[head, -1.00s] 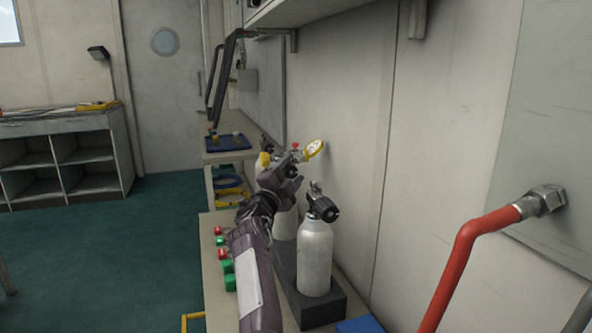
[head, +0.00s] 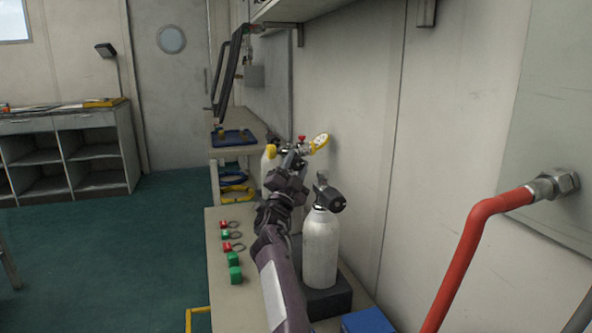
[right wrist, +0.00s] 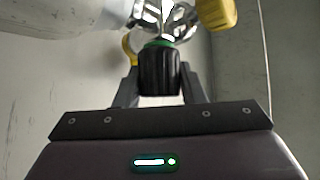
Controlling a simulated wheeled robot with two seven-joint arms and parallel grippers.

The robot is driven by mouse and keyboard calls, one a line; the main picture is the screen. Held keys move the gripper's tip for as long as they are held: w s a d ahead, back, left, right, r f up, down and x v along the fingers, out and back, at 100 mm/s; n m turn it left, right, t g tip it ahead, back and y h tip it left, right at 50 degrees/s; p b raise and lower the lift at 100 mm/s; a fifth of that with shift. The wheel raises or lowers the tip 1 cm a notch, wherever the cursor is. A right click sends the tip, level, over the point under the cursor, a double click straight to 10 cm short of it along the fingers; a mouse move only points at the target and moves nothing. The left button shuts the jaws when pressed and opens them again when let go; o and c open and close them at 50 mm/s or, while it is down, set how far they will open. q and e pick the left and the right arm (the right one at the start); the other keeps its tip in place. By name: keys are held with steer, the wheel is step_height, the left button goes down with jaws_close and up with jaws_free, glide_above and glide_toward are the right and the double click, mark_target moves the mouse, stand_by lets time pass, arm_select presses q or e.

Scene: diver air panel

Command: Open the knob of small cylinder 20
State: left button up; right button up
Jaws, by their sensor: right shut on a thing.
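My right gripper (head: 291,155) reaches the valve of the rear white cylinder (head: 269,172) on the bench. In the right wrist view its fingers are shut on a black knob (right wrist: 158,72) with a green ring at its far end. A metal valve body (right wrist: 170,18), a yellow part (right wrist: 215,13) and the white cylinder body (right wrist: 80,14) lie just beyond. My gripper and forearm hide the knob and part of this cylinder there. No number is readable. My left gripper is out of view.
A nearer white cylinder (head: 320,250) with a black valve knob (head: 330,199) stands right of my arm in a dark base (head: 330,299). Green and red fittings (head: 234,259) lie on the bench to the left. A red pipe (head: 470,245) juts from the wall at right.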

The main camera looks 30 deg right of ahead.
mark_target(295, 170)
steer(key=shift+n+t+y, duration=0.3)
steer(key=shift+n+t, duration=0.9)
steer(key=o, duration=1)
steer(key=shift+v, duration=3.95)
